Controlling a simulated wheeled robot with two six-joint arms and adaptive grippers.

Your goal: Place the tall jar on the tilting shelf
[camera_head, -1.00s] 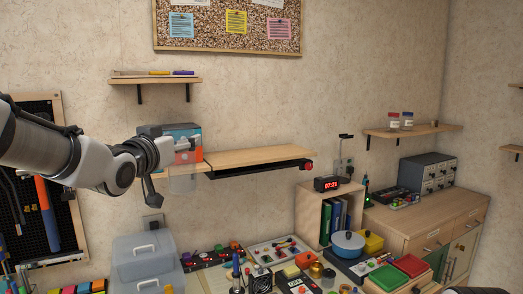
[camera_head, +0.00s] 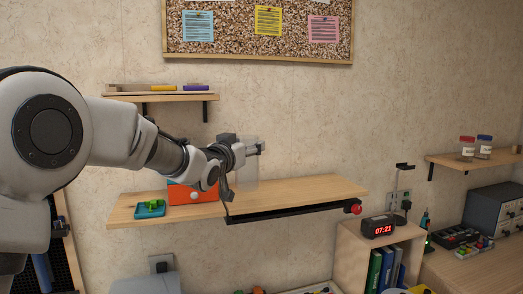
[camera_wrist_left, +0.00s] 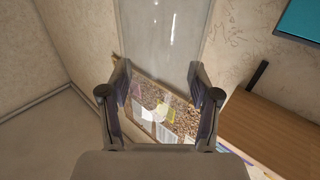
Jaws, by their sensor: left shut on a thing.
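The tall jar is clear and nearly colourless (camera_head: 246,176). It stands upright in my left gripper (camera_head: 257,148), which is shut on it. In the head view the jar shows against the wall and the tilting shelf (camera_head: 300,190), a wooden board with a black bar and a red knob along its front. I cannot tell whether the jar's base touches the board. In the left wrist view the jar (camera_wrist_left: 162,35) runs up between the fingers (camera_wrist_left: 163,90). My right gripper is not in view.
An orange box (camera_head: 190,194) and a small teal tray (camera_head: 150,209) with a green item stand on the shelf's left part. The right part is clear. A smaller shelf (camera_head: 160,97) hangs above. A clock (camera_head: 379,227) sits below on the right.

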